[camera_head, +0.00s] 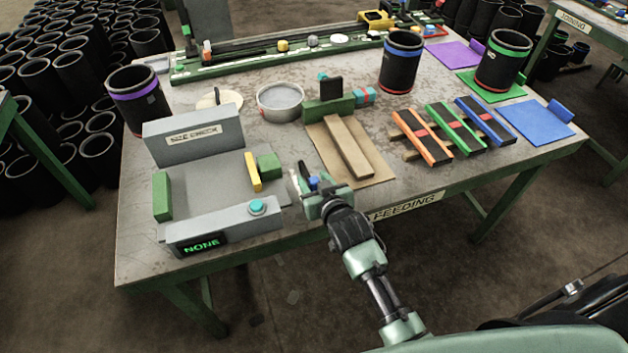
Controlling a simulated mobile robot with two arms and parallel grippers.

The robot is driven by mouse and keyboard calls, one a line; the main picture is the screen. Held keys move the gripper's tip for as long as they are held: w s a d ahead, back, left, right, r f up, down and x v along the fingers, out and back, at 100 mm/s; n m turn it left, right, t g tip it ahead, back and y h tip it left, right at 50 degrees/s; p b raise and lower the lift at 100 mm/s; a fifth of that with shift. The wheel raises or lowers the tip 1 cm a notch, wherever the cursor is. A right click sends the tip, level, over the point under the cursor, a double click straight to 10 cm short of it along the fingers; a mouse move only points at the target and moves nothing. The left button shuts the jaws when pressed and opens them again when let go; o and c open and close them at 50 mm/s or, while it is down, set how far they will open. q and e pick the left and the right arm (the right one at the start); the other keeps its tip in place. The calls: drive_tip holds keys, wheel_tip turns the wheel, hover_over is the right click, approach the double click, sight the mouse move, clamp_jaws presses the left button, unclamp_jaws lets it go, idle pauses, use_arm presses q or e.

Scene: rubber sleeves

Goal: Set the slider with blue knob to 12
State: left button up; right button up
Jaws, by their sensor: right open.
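My right gripper (303,183) is open at the front edge of the table, just right of the grey size-check fixture. A small blue piece (313,183) shows at its fingers. I cannot tell whether this is the slider's knob or part of the gripper, and no number scale is readable. The grey fixture (205,215) has a yellow upright piece (253,172), green blocks, a teal button (257,207) and a display (201,245) reading NONE. My left gripper is not in view.
A brown board (348,147) lies behind the gripper. Orange, green and blue framed strips (486,121) lie to the right. Black sleeves stand at the back, one with a blue band (401,65). A green rail (250,62) with small knobs runs along the far edge.

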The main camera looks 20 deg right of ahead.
clamp_jaws()
idle(1.4)
